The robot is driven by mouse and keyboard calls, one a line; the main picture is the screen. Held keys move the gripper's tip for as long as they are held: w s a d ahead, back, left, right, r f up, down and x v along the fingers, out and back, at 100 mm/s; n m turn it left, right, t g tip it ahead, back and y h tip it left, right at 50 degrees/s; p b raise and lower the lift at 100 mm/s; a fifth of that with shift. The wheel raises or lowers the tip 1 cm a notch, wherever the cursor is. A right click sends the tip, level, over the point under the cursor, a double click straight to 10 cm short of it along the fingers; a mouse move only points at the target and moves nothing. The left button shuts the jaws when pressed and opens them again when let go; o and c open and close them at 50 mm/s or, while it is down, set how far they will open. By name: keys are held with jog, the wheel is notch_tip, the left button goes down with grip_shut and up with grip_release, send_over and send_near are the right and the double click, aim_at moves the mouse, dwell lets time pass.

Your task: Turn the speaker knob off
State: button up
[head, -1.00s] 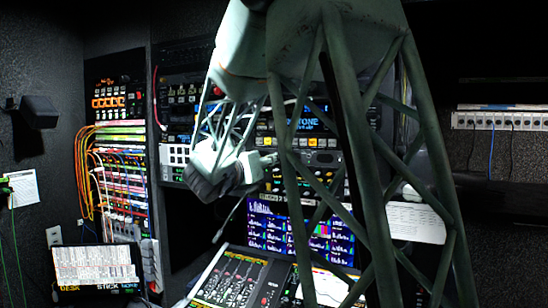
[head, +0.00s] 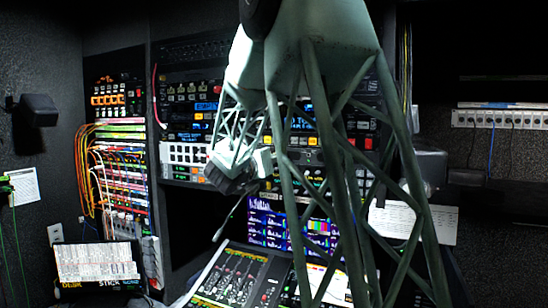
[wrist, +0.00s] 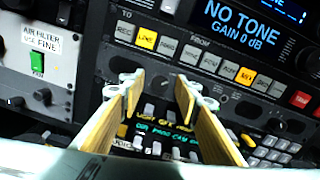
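My gripper (wrist: 158,92) shows in the wrist view with its two wood-coloured fingers apart and nothing between them. It points at a dark equipment panel with small buttons and a lit yellow-green label display (wrist: 162,128) just beyond and below the fingertips. I cannot read any speaker label, so I cannot tell which knob is the speaker knob. In the head view my gripper (head: 232,172) is in front of the rack, partly hidden by my arm's struts.
Above the fingertips is a button row with a lit LINE button (wrist: 146,39), under a blue NO TONE display (wrist: 242,24). A box with a green switch (wrist: 37,64) is at left. A mixing desk (head: 235,276) and monitor (head: 268,224) stand below my gripper.

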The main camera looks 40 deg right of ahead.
jog(key=shift+c, duration=0.7)
jog(key=c, duration=0.7)
